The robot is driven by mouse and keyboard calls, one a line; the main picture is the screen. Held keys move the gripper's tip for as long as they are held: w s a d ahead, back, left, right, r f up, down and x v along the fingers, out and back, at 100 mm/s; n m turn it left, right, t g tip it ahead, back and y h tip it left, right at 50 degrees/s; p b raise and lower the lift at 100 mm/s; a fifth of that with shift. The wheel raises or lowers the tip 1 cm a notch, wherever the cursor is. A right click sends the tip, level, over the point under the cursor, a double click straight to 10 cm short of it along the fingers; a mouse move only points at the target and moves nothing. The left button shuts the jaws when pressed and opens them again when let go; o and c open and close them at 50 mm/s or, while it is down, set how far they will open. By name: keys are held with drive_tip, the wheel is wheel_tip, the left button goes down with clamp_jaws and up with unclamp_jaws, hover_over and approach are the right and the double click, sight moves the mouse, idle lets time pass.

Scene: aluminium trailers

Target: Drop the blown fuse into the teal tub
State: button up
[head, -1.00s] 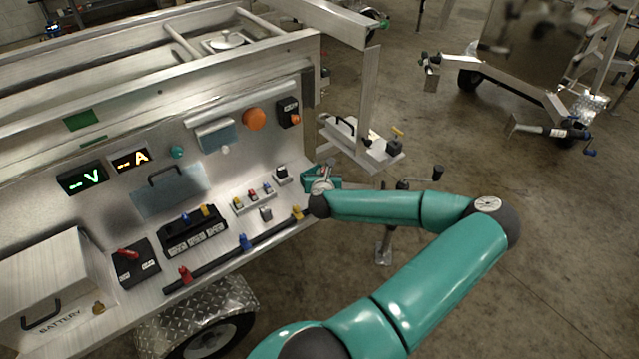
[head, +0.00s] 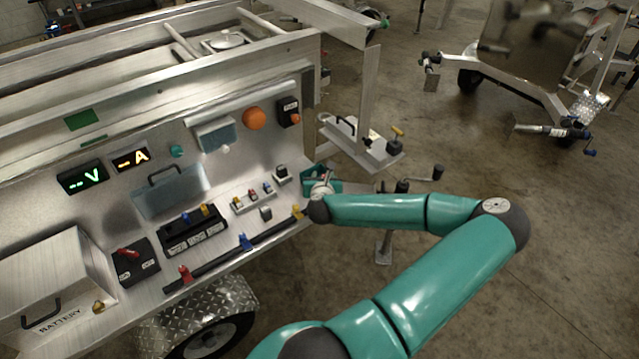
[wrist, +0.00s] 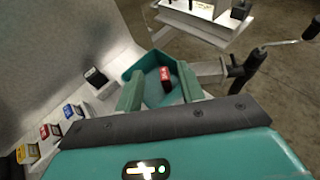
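The teal tub (wrist: 142,69) sits at the right end of the trailer's panel shelf; in the head view (head: 309,171) my gripper partly covers it. A red fuse (wrist: 165,79) with a white mark shows inside the tub in the wrist view, seen between my fingers with a gap on each side. It appears to rest in the tub, apart from the fingers. My gripper (wrist: 159,84) is open, its two teal fingers over the near side of the tub.
A fuse holder (head: 252,199) with yellow, red and blue fuses stands left of the tub, with a black block (head: 282,174) between them. A black terminal strip (head: 237,249) runs along the shelf's front edge.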

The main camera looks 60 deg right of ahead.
drive_tip(key=v, duration=1)
drive_tip(key=shift+s+a+r, duration=0.15)
drive_tip(key=shift+s+a, duration=0.05)
drive_tip(key=shift+a, duration=0.1)
drive_tip(key=shift+a, duration=0.1)
